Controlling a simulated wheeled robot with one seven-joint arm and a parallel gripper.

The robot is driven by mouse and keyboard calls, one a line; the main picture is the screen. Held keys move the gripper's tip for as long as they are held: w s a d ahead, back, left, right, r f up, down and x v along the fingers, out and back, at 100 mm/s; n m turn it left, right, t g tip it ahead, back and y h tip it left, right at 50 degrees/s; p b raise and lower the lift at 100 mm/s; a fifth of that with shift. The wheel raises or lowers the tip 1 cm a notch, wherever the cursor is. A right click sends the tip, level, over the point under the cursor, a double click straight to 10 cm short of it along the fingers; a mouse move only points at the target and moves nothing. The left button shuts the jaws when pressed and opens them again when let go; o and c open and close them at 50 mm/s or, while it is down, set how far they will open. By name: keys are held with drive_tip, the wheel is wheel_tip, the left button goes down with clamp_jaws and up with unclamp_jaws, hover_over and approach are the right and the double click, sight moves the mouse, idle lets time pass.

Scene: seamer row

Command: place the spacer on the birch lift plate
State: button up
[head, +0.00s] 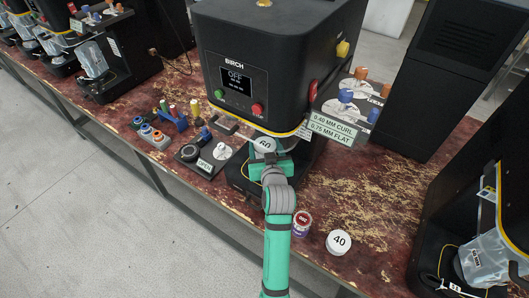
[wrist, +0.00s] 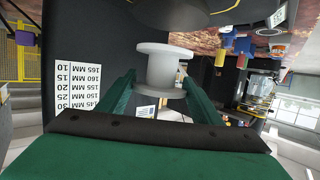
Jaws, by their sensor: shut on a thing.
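My gripper (head: 266,158) is shut on a white spool-shaped spacer (head: 264,145), whose top is marked 60. In the wrist view the spacer (wrist: 163,68) sits between the two green fingers, held at its narrower middle. The gripper holds it at the front opening of the black machine labelled BIRCH (head: 235,85), under its head. The birch lift plate is hidden in the head view by the machine and my arm. In the wrist view, a grey round part (wrist: 225,8) is cut off at the top edge; I cannot tell if it is the plate.
Another white spacer marked 40 (head: 338,242) and a small red-topped can (head: 302,222) stand on the worn red bench to the right of my arm. A black board with an OPEN label (head: 204,166) lies left of it. Another machine (head: 480,220) stands at right.

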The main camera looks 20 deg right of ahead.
drive_tip(key=shift+w+f, duration=0.35)
drive_tip(key=shift+f, duration=1.5)
drive_tip(key=shift+f, duration=0.2)
drive_tip(key=o, duration=1.1)
drive_tip(key=shift+r, duration=0.1)
